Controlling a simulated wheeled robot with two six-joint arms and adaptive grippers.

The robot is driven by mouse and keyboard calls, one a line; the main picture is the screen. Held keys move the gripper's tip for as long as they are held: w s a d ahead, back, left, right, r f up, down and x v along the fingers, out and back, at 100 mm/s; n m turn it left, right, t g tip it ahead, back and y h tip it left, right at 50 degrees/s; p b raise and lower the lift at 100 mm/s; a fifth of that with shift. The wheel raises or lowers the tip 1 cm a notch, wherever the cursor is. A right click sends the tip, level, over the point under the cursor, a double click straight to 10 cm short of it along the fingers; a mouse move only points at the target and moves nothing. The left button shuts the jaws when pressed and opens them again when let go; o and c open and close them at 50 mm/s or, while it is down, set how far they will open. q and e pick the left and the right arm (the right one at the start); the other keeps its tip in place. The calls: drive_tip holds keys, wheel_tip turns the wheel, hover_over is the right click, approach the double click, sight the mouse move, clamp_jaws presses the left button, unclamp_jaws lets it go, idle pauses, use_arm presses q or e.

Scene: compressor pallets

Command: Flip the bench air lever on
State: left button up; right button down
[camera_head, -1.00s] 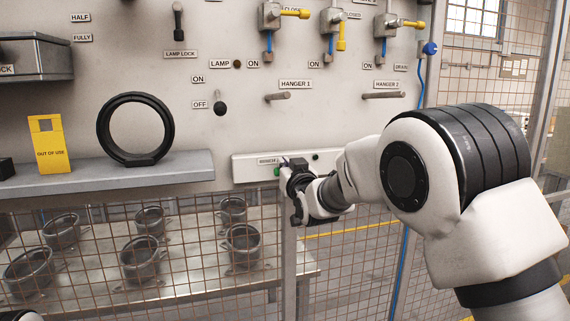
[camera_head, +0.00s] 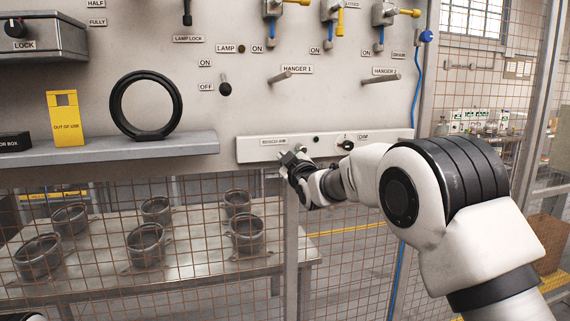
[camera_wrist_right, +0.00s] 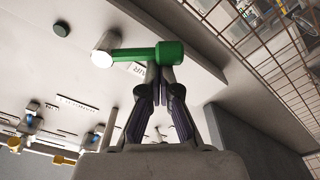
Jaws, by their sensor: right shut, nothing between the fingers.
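The bench air lever shows in the right wrist view as a green bar (camera_wrist_right: 146,53) on a pale round pivot (camera_wrist_right: 103,50). It runs roughly crosswise above my fingers, its thicker green end at their tips. My right gripper (camera_wrist_right: 159,73) is shut and empty, its fingertips right at that end; whether they touch is hard to tell. In the head view my right gripper (camera_head: 289,162) is just below the BENCH AIR label (camera_head: 273,142) on the pale panel strip (camera_head: 375,136). The green lever is not clearly visible there. My left gripper cannot be made out.
A grey shelf (camera_head: 110,151) holds a black ring (camera_head: 146,132) and a yellow OUT OF USE tag (camera_head: 66,126). Wire mesh stands below, with a table (camera_head: 196,254) of metal housings behind it.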

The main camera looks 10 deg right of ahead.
drive_tip(key=shift+d+f+n+g+b, duration=0.1)
drive_tip(key=shift+d+f+n+b, duration=0.5)
drive_tip(key=shift+n+b, duration=1.05)
drive_tip(key=shift+d+f+n+g+b, duration=0.1)
drive_tip(key=shift+d+f+n+b, duration=0.45)
drive_tip(key=shift+n+b, duration=1.1)
drive_tip(key=shift+d+f+n+g+b, duration=0.1)
drive_tip(key=shift+d+f+n+b, duration=0.75)
drive_tip(key=shift+n, duration=1.35)
drive_tip(key=shift+a+r, duration=0.25)
drive_tip(key=shift+a, duration=0.1)
drive_tip(key=shift+b, duration=0.3)
